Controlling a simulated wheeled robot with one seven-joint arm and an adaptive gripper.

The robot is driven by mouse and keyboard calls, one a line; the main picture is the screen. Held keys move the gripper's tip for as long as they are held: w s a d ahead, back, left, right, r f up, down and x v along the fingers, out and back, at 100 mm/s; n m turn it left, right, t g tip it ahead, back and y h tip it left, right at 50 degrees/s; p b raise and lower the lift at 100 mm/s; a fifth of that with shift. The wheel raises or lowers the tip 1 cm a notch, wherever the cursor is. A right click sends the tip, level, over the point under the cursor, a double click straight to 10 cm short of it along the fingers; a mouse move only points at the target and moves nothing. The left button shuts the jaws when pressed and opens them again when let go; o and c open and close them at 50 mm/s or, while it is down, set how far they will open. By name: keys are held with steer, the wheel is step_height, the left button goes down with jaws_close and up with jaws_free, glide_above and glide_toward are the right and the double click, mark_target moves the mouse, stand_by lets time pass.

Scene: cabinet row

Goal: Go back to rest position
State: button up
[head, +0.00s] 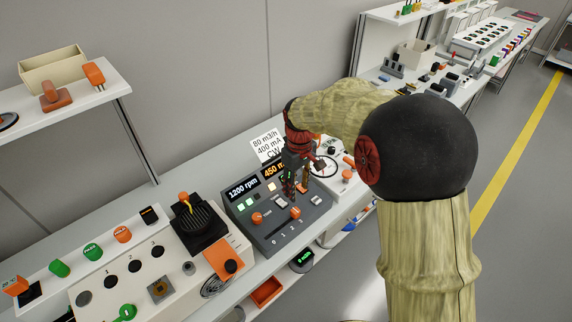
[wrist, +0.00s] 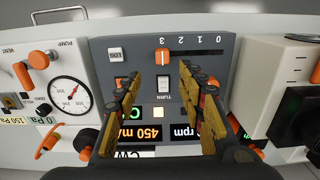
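My gripper (head: 297,182) hangs over the grey control panel (head: 262,236) in the head view. In the wrist view its two yellow-padded fingers (wrist: 160,80) are apart with nothing between them, above the panel (wrist: 208,76). The orange slider (wrist: 162,56) is at the 3 end of its 0-to-3 scale. A white rocker switch marked TURN (wrist: 163,88) shows between the fingers. The panel's displays read 1200 rpm (head: 243,188) and 450 mA (head: 273,170). I cannot tell whether the fingertips touch the panel.
A card reading 80 m3/h, 400 mA, CW (head: 267,142) stands behind the panel. A gauge unit (wrist: 68,92) is beside it. A joystick console (head: 150,262) stands left in the head view. A shelf (head: 85,92) overhangs the back left. Open floor (head: 505,245) lies right.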

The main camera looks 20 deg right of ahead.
steer(key=s+a+r+m+t, duration=0.2)
steer(key=s+r, duration=0.6)
steer(key=s, duration=0.4)
steer(key=s+a+r+m+t, duration=0.2)
steer(key=s+r, duration=0.6)
steer(key=s, duration=0.5)
steer(key=shift+s+a+r+m+t, duration=0.2)
steer(key=shift+m+t, duration=0.1)
steer(key=shift+t, duration=0.5)
